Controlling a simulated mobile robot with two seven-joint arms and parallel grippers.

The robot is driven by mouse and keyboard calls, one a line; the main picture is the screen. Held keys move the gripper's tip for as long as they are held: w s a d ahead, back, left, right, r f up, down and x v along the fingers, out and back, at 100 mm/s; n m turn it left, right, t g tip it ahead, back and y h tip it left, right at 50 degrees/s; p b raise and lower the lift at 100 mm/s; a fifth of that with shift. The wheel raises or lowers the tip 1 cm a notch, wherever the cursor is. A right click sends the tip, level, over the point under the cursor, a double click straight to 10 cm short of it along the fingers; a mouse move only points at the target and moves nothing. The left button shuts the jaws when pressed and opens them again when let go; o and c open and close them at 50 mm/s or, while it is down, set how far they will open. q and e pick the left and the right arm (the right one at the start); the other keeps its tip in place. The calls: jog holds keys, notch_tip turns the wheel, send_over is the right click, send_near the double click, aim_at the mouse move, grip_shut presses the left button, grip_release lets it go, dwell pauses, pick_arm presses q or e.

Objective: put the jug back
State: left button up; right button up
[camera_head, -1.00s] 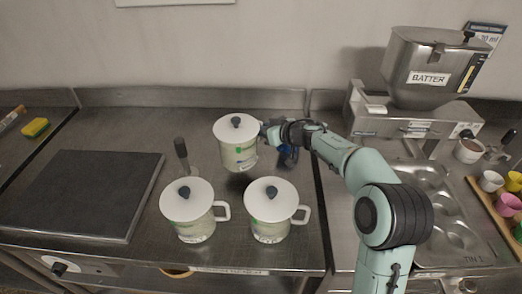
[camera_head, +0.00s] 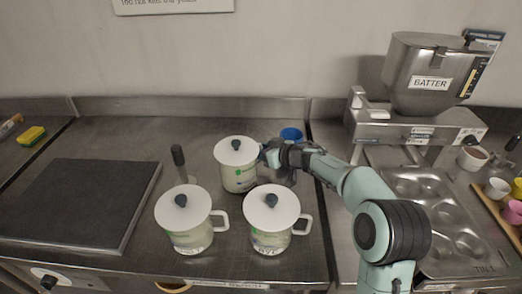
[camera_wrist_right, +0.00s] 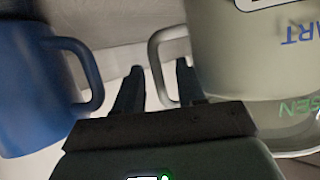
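The front left jug (camera_head: 188,233) and front right jug (camera_head: 270,236) have handles pointing right. My left gripper is out of view.
A blue mug (camera_head: 291,135) stands close behind my right gripper and shows at the left of the wrist view (camera_wrist_right: 30,90). A dark-handled upright tool (camera_head: 178,157) and a dark hotplate (camera_head: 75,205) are to the left. The batter machine (camera_head: 430,85) stands right.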

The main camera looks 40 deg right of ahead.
jog(key=shift+r, duration=0.2)
jog(key=p+v, duration=0.1)
jog(key=v, duration=1.1)
jog(key=shift+p, duration=0.35)
jog(key=shift+f, duration=0.15)
